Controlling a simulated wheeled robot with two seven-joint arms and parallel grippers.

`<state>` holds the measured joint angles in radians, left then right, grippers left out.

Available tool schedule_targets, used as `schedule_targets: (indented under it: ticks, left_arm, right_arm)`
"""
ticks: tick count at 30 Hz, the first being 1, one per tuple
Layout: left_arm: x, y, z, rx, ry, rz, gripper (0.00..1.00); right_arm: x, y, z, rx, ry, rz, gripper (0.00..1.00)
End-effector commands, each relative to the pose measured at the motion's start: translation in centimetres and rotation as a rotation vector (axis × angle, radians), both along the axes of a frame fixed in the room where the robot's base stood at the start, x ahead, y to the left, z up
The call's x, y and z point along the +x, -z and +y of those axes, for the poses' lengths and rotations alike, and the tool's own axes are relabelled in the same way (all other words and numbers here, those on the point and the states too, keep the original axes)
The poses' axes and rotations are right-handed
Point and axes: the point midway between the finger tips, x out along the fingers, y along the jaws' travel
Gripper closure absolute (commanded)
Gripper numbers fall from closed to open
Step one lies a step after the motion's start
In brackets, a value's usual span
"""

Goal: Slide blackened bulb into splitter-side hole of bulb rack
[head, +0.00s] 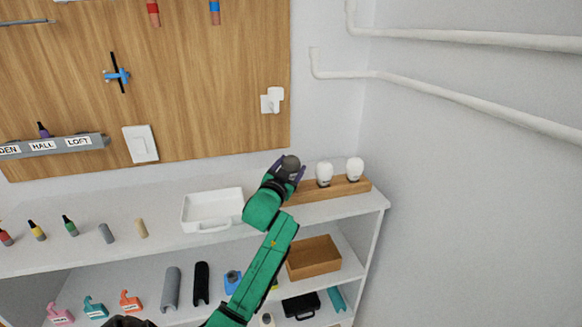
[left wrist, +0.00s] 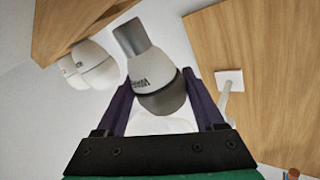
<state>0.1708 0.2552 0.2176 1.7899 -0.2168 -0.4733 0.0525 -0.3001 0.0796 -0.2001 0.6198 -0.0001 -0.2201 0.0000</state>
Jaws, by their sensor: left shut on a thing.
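My left gripper (head: 288,168) is shut on the blackened bulb (head: 291,163), above the left part of the wooden bulb rack (head: 350,188). In the left wrist view the bulb (left wrist: 160,93) sits between the purple fingers of the gripper (left wrist: 160,90). Its dark dome is toward the palm and its grey metal base points away, up and left. Two white bulbs (head: 324,173) (head: 355,168) stand in the middle and right of the rack. The rack's left end is hidden by my gripper and arm, so I cannot see a hole there. My right gripper is not in view.
A white tray (head: 212,210) stands on the shelf top left of my arm. A wooden board behind carries a white wall fitting (head: 271,101) and a switch plate (head: 140,144). A side wall with pipes (head: 450,97) is at the right.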

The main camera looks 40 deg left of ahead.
Motion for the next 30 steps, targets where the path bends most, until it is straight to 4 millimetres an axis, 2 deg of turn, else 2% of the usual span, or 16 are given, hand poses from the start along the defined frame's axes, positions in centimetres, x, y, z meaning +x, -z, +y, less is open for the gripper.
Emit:
schedule_targets:
  ticks: [30]
  left_arm:
    - [0.0, 0.01, -0.01, -0.004, 0.002, -0.001, 0.85]
  right_arm:
    - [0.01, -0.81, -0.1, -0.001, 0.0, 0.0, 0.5]
